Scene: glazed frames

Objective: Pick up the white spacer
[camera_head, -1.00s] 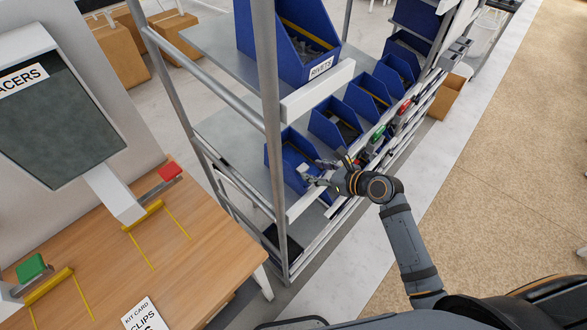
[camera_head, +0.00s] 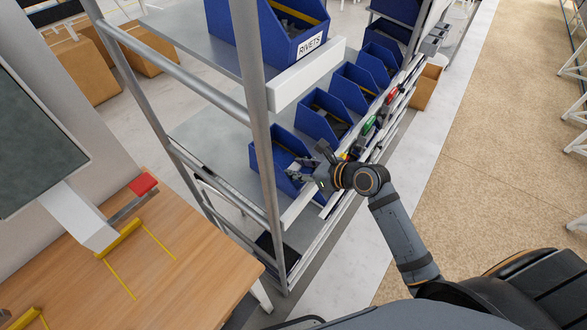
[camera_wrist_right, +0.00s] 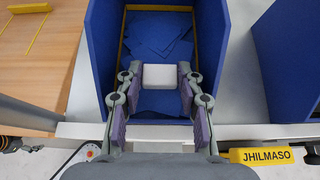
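The white spacer (camera_wrist_right: 160,76) is a small pale block, seen in the right wrist view over the floor of the nearest blue bin (camera_wrist_right: 101,75). My right gripper (camera_wrist_right: 160,73) has its two purple-padded fingers on either side of the spacer. The pads appear to meet both sides, with no clear gap, so it looks shut on the spacer. In the head view, my right gripper (camera_head: 297,172) reaches into that bin from the right, at the front end of the lower shelf. The spacer is hard to make out there. My left gripper is not in view.
Further blue bins (camera_head: 322,119) stand in a row behind. A bin labelled RIVETS (camera_head: 269,45) sits on the upper shelf. A rack post (camera_head: 258,130) rises left of the gripper. A wooden table (camera_head: 190,235) is at left. The tan floor at right is clear.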

